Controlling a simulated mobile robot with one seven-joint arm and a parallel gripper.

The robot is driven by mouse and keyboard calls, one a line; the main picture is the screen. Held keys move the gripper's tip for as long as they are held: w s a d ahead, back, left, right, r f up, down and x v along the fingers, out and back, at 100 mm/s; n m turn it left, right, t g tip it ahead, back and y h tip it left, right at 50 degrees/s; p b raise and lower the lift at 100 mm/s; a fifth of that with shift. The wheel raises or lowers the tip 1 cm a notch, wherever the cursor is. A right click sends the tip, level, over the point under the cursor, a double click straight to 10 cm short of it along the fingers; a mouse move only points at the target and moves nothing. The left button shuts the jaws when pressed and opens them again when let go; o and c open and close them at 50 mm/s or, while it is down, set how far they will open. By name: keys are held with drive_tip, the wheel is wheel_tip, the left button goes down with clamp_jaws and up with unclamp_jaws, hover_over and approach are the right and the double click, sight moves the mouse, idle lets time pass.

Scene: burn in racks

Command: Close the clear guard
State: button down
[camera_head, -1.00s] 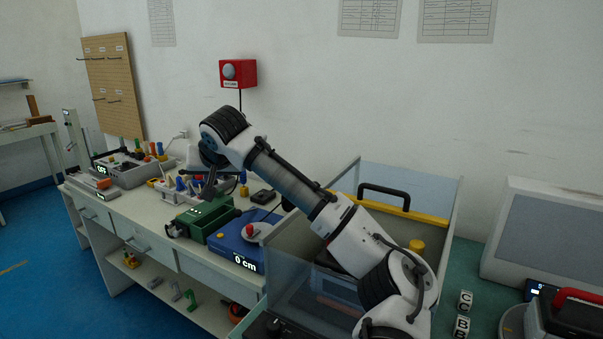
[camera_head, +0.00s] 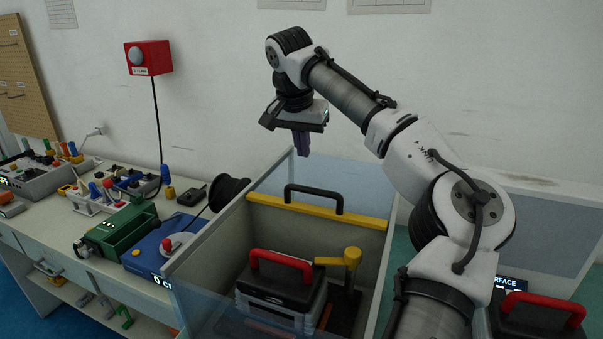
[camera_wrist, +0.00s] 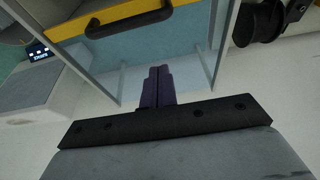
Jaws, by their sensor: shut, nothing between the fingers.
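The clear guard (camera_head: 352,183) is a see-through panel at the back of a clear-walled box. A yellow bar (camera_head: 345,217) with a black handle (camera_head: 314,188) runs across it. The bar and handle also show at the top of the wrist view, with the handle (camera_wrist: 128,24) left of my fingers. My gripper (camera_head: 302,150) is shut and empty, pointing down above the back edge of the box, higher than the handle and apart from it. In the wrist view my dark fingers (camera_wrist: 158,78) appear in front of a clear panel; I cannot tell whether they touch it.
Inside the box sit a case with a red handle (camera_head: 281,260) and a yellow-topped post (camera_head: 350,258). Left of the box are a blue unit (camera_head: 160,248), a green device (camera_head: 122,233) and a black spool (camera_head: 229,193). Another red-handled case (camera_head: 540,315) stands at right.

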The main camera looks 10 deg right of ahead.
drive_tip(key=p, duration=0.2)
hover_over(300, 202)
drive_tip(key=w+d, duration=0.2)
drive_tip(key=w, duration=0.2)
drive_tip(key=f, duration=0.7)
drive_tip(key=shift+s+d, duration=0.15)
drive_tip(key=shift+s, duration=0.1)
drive_tip(key=shift+s+f, duration=0.15)
drive_tip(key=shift+s, duration=0.05)
drive_tip(key=shift+s+a+r+p, duration=0.25)
drive_tip(key=shift+s+a+p, duration=0.15)
drive_tip(key=shift+s+a, duration=0.6)
drive_tip(key=shift+s+f, duration=0.1)
drive_tip(key=shift+s, duration=0.2)
drive_tip(key=shift+s, duration=0.15)
